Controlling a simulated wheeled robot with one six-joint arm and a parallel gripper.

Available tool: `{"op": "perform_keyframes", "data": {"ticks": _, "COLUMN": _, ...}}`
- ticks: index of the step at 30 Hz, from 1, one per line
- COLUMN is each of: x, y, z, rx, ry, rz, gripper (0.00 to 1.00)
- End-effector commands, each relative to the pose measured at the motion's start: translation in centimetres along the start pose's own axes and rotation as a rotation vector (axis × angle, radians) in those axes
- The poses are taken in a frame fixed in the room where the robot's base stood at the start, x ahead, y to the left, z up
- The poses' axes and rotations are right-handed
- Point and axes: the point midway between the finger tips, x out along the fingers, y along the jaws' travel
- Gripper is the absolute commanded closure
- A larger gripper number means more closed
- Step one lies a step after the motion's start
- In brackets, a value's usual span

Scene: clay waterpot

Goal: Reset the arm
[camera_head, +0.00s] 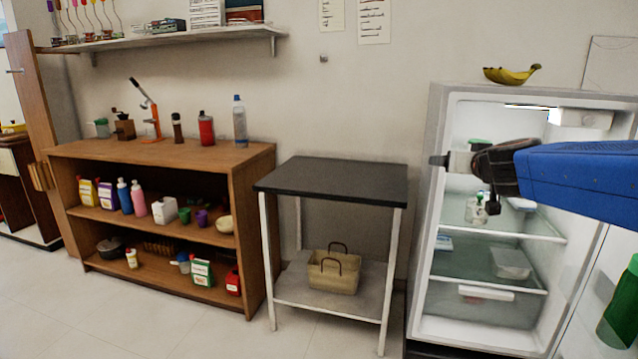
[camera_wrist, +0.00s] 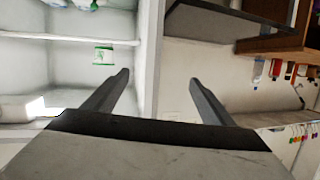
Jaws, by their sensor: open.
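My gripper (camera_wrist: 159,80) is open in the wrist view, its two fingers apart with nothing between them. In the head view my blue arm reaches in from the right, and my gripper (camera_head: 440,161) points left in front of the open fridge (camera_head: 428,235). My arm hides part of the fridge's upper interior.
A black-topped table (camera_head: 335,180) stands left of the fridge, its top bare, with a basket (camera_head: 333,272) below. A wooden shelf unit (camera_head: 260,215) with bottles and boxes stands further left. Bananas (camera_head: 511,75) lie on the fridge. The open floor in front is clear.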

Motion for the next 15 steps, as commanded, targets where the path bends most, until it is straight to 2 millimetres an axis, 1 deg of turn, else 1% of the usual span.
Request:
{"op": "perform_keyframes", "data": {"ticks": 1, "x": -1.6, "y": -1.6, "z": 1.0, "rx": -0.008, "ry": -0.017, "rz": -0.05, "gripper": 0.23}}
{"op": "perform_keyframes", "data": {"ticks": 2, "x": -2.5, "y": -2.5, "z": 1.9, "rx": -0.012, "ry": -0.036, "rz": -0.081, "gripper": 0.23}}
{"op": "perform_keyframes", "data": {"ticks": 3, "x": -3.7, "y": -3.7, "z": 3.2, "rx": -0.017, "ry": -0.064, "rz": -0.122, "gripper": 0.23}}
{"op": "perform_keyframes", "data": {"ticks": 5, "x": -5.7, "y": -5.3, "z": 5.4, "rx": -0.024, "ry": -0.114, "rz": -0.176, "gripper": 0.23}}
{"op": "perform_keyframes", "data": {"ticks": 7, "x": -8.1, "y": -6.8, "z": 8.3, "rx": -0.032, "ry": -0.185, "rz": -0.228, "gripper": 0.23}}
{"op": "perform_keyframes", "data": {"ticks": 8, "x": -9.2, "y": -7.3, "z": 9.7, "rx": -0.036, "ry": -0.218, "rz": -0.246, "gripper": 0.23}}
{"op": "perform_keyframes", "data": {"ticks": 9, "x": -10.6, "y": -7.8, "z": 11.5, "rx": -0.041, "ry": -0.265, "rz": -0.265, "gripper": 0.23}}
{"op": "perform_keyframes", "data": {"ticks": 11, "x": -12.8, "y": -8.3, "z": 14.4, "rx": -0.048, "ry": -0.34, "rz": -0.283, "gripper": 0.23}}
{"op": "perform_keyframes", "data": {"ticks": 12, "x": -14.3, "y": -8.4, "z": 16.4, "rx": -0.054, "ry": -0.393, "rz": -0.289, "gripper": 0.23}}
{"op": "perform_keyframes", "data": {"ticks": 13, "x": -15.4, "y": -8.4, "z": 17.9, "rx": -0.059, "ry": -0.433, "rz": -0.289, "gripper": 0.23}}
{"op": "perform_keyframes", "data": {"ticks": 14, "x": -16.5, "y": -8.3, "z": 19.3, "rx": -0.063, "ry": -0.473, "rz": -0.286, "gripper": 0.23}}
{"op": "perform_keyframes", "data": {"ticks": 15, "x": -17.9, "y": -8.0, "z": 21.3, "rx": -0.069, "ry": -0.527, "rz": -0.276, "gripper": 0.23}}
